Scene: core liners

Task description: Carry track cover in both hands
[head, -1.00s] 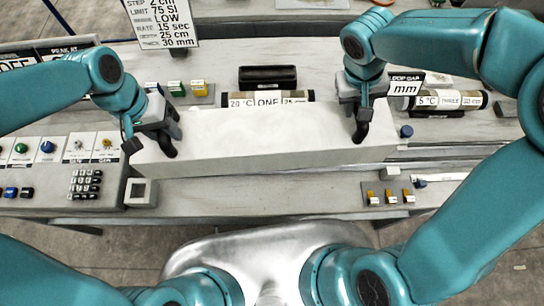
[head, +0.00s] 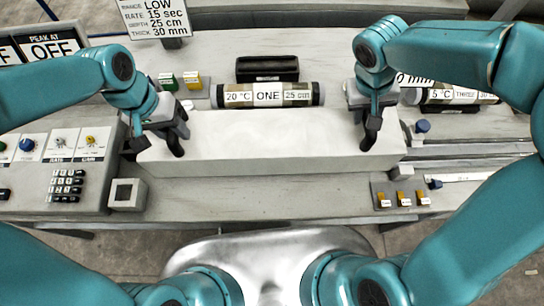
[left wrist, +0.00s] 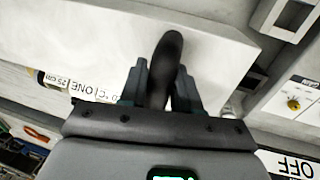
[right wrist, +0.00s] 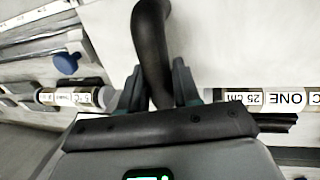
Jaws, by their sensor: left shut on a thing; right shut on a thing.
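The track cover (head: 270,150) is a long white box-shaped piece with a dark curved handle near each end. It lies crosswise in the middle of the head view, roughly level. My left gripper (head: 172,130) is shut on the left handle, which also shows between the fingers in the left wrist view (left wrist: 165,70). My right gripper (head: 370,115) is shut on the right handle, which shows in the right wrist view (right wrist: 152,50). I cannot tell how far the cover is above the bench; it hides the bench surface beneath it.
A core tube labelled ONE (head: 268,95) lies just behind the cover, with a black block (head: 267,69) behind it. Another tube (head: 455,96) is at the right. A button panel (head: 62,170) and a square socket (head: 127,194) are at the left. Small yellow-topped switches (head: 403,200) are at the right front.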

